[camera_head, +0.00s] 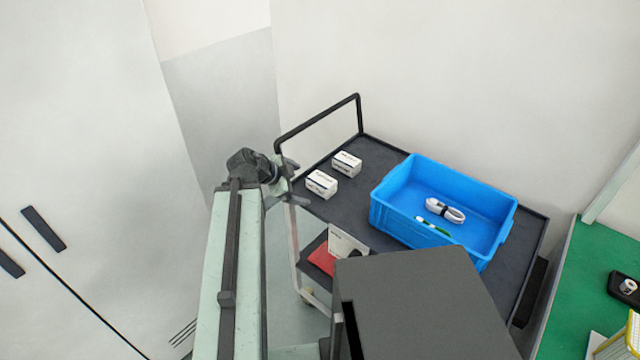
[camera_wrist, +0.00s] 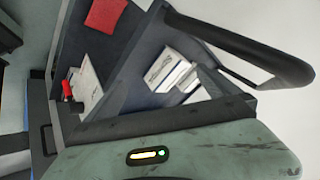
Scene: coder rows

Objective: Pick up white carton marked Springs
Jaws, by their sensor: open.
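Two small white cartons with dark print stand on the cart's dark top shelf, near its handle end. One carton (camera_head: 321,184) is nearer to my gripper, and the other carton (camera_head: 347,163) stands just behind it to the right. The print is too small to tell which is marked Springs. White cartons (camera_wrist: 165,68) also show in the wrist view, partly overlapping. My gripper (camera_head: 292,182) is open and empty, at the left edge of the cart, just left of the nearer carton and apart from it. Its fingertips are not clearly visible in the wrist view.
A blue crate (camera_head: 388,220) on the cart (camera_head: 345,212) holds a white cable bundle (camera_head: 445,210) and a green-and-white item (camera_head: 433,229). A black handle (camera_head: 318,124) rises behind the cartons. A red item (camera_head: 322,258) and a white box (camera_head: 347,241) are lower down. A green table (camera_head: 590,275) stands right.

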